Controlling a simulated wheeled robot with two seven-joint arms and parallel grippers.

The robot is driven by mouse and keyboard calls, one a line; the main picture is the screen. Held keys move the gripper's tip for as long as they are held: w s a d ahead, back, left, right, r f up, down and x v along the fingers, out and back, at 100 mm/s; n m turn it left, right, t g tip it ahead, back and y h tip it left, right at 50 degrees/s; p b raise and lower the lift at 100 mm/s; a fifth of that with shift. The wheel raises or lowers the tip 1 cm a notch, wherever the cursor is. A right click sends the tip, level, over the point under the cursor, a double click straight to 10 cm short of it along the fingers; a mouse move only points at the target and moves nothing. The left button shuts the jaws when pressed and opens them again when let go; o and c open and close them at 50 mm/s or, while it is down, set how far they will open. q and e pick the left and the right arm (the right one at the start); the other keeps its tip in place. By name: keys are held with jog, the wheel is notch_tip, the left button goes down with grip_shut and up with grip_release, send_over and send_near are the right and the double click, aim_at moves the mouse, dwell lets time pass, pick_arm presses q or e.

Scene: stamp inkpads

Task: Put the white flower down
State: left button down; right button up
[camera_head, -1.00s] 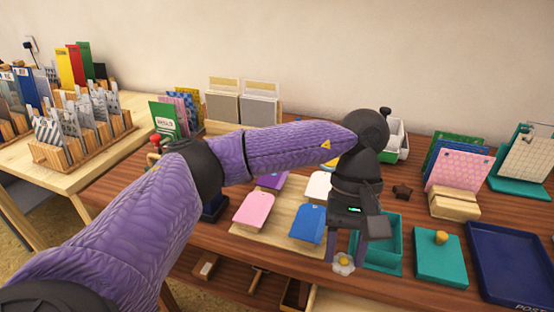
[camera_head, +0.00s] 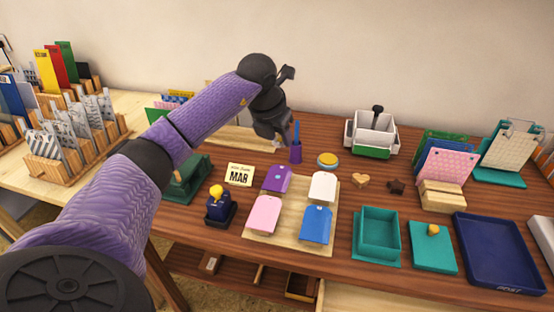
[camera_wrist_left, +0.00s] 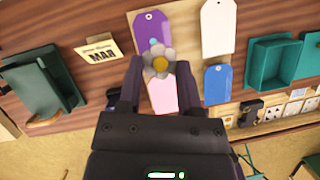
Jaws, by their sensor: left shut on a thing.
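My left gripper (camera_head: 271,126) shows in the head view as a dark hand left of a purple cup (camera_head: 296,154) with a blue stick in it. Its fingertips are hard to make out there. In the left wrist view, the left gripper (camera_wrist_left: 162,72) is shut on the white flower (camera_wrist_left: 148,56), which has grey-white petals and a yellow centre. There the flower appears over the edge between the purple tag (camera_wrist_left: 150,27) and the pink tag (camera_wrist_left: 162,97); its height is unclear. The flower is hidden in the head view. My right gripper is not in view.
Tags lie on a wooden board (camera_head: 292,222), including a white one (camera_head: 322,186) and a blue one (camera_head: 316,224). A MAR card (camera_head: 239,175), a yellow round pad (camera_head: 327,159), a teal tray (camera_head: 377,252) and a navy tray (camera_head: 500,255) surround it. Bare tabletop lies around the pad.

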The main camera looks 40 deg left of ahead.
aim_at(279, 176)
pick_arm(q)
jog(key=shift+n, duration=0.3)
jog(key=f+b, duration=0.1)
jog(key=f, duration=0.2)
jog(key=f+b, duration=0.2)
jog(key=f, duration=0.1)
jog(key=f+b, duration=0.1)
jog(key=f, duration=0.3)
jog(key=shift+a+f, duration=0.1)
jog(key=shift+a, duration=0.15)
jog(key=shift+c, duration=1.4)
grip_release()
jog(key=p+v, duration=0.5)
jog(key=v, duration=0.7)
jog(key=shift+r, duration=0.2)
